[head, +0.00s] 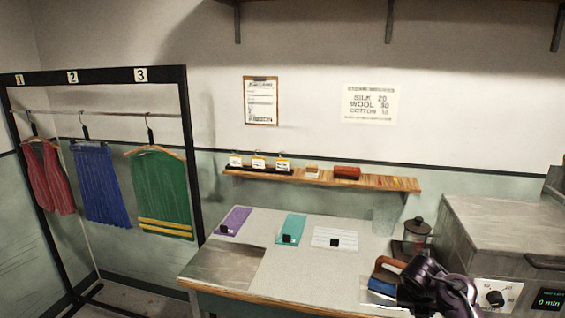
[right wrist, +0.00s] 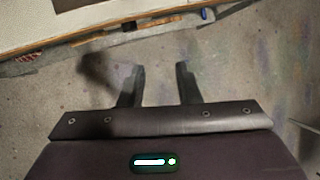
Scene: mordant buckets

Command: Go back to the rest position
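My right gripper shows in the right wrist view (right wrist: 158,80). Its two fingers stand apart with nothing between them, and bare grey floor lies beyond them. In the head view a dark purple part of my right arm (head: 442,288) shows at the lower right, in front of the table's right end. It overlaps the area beside an object with a brown handle and blue base (head: 383,283). My left arm and gripper are not in view.
A pale work table (head: 300,262) carries purple, teal and white cards with small black blocks. A grey cabinet with a dial (head: 510,225) stands at right. A black rack (head: 190,130) with three hanging garments stands at left. A wooden shelf (head: 320,179) is on the wall.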

